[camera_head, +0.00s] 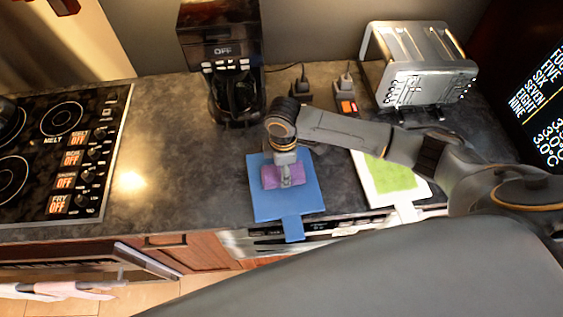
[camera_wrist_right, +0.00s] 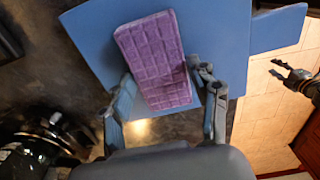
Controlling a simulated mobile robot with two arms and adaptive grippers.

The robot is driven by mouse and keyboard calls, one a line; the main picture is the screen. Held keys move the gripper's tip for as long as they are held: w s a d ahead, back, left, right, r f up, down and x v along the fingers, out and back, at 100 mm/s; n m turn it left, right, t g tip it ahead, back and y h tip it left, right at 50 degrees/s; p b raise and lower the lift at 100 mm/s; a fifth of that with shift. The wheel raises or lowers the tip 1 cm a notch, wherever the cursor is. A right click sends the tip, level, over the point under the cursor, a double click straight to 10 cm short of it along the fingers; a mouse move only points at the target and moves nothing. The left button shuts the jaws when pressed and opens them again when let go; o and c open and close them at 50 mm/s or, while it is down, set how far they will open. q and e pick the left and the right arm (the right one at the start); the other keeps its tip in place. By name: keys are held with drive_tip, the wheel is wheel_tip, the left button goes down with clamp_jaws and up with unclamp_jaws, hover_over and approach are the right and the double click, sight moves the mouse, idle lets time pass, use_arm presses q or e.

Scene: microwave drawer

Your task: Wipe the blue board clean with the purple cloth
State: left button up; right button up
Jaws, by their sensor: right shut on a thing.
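The blue board (camera_head: 302,203) lies on the dark counter near its front edge, its handle pointing toward the front. The purple cloth (camera_head: 270,179) is a small padded block at the middle of the board. My right gripper (camera_head: 286,180) points down over the board and is shut on the cloth. In the right wrist view the cloth (camera_wrist_right: 157,50) sits between the fingers, against the blue board (camera_wrist_right: 90,28); I cannot tell how firmly it touches. Any marks under the cloth are hidden. My left gripper (camera_wrist_right: 279,70) shows at the right of the wrist view, open and empty.
A white board with a green pad (camera_head: 390,177) lies to the right, partly under my right arm. A coffee maker (camera_head: 222,65) and a toaster (camera_head: 420,65) stand behind. A stove (camera_head: 60,150) is at left. Counter left of the board is clear.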

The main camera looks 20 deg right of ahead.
sight(274, 181)
drive_tip(key=shift+s+a, duration=0.3)
drive_tip(key=shift+s, duration=1.2)
drive_tip(key=shift+s+a, duration=0.3)
drive_tip(key=shift+s, duration=1.15)
drive_tip(key=shift+s+a, duration=0.3)
drive_tip(key=shift+s, duration=1.2)
drive_tip(key=shift+w+a, duration=0.15)
drive_tip(key=shift+a, duration=0.6)
drive_tip(key=shift+w+a, duration=0.15)
drive_tip(key=shift+a, duration=0.6)
drive_tip(key=shift+w+d, duration=0.2)
drive_tip(key=shift+w, duration=1.1)
drive_tip(key=shift+w+d, duration=0.3)
drive_tip(key=shift+w, duration=0.7)
drive_tip(key=shift+w+d, duration=0.25)
drive_tip(key=shift+w, duration=0.75)
drive_tip(key=shift+w+d, duration=0.2)
drive_tip(key=shift+w, duration=0.95)
drive_tip(key=shift+w+d+b, duration=0.2)
drive_tip(key=shift+w+b, duration=0.05)
drive_tip(key=shift+w, duration=0.85)
drive_tip(key=shift+w+d+b, duration=0.25)
drive_tip(key=shift+w+b, duration=0.05)
drive_tip(key=shift+w, duration=0.8)
drive_tip(key=shift+w+d+b, duration=0.2)
drive_tip(key=shift+w+b, duration=0.05)
drive_tip(key=shift+w, duration=0.85)
drive_tip(key=shift+r, duration=0.15)
